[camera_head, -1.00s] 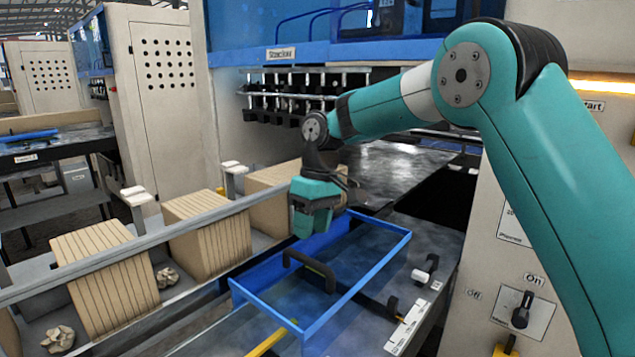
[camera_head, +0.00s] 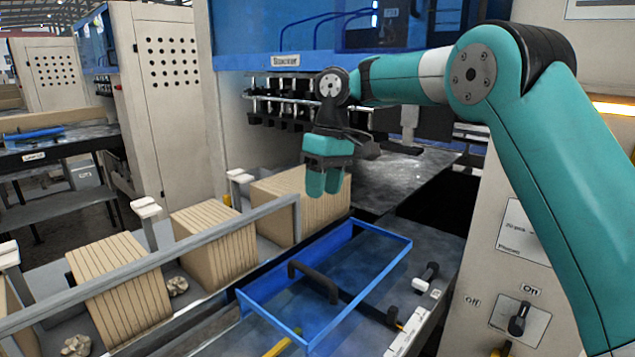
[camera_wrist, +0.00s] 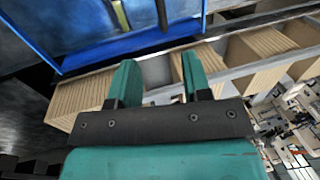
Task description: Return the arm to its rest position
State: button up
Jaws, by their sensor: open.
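My gripper (camera_head: 324,184) hangs from my teal arm near the middle of the head view, fingers pointing down. It is apart from the blue-framed guard (camera_head: 262,308) and in front of the rightmost kraft stack (camera_head: 275,200). In the wrist view my gripper (camera_wrist: 158,82) shows two teal fingers spread apart with nothing between them. The kraft stacks (camera_wrist: 85,98) and the blue guard (camera_wrist: 90,60) lie beyond the fingertips there.
A grey rail (camera_head: 200,238) runs along several kraft stacks (camera_head: 120,282) at the left. The guard has a black handle (camera_head: 315,280). A machine panel with an On/Off switch (camera_head: 518,320) stands at right. A dark metal table (camera_head: 385,180) lies behind my gripper.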

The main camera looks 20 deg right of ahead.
jog(key=s+f+b, duration=0.4)
jog(key=s+f, duration=0.1)
jog(key=s, duration=0.6)
jog(key=s+a+f+y+b, duration=0.1)
jog(key=s+f+b, duration=0.4)
jog(key=s, duration=0.6)
jog(key=s+f+t+y+b, duration=0.1)
jog(key=s+f+b, duration=0.3)
jog(key=s, duration=0.7)
jog(key=shift+x, duration=1.2)
jog(key=shift+s, duration=0.1)
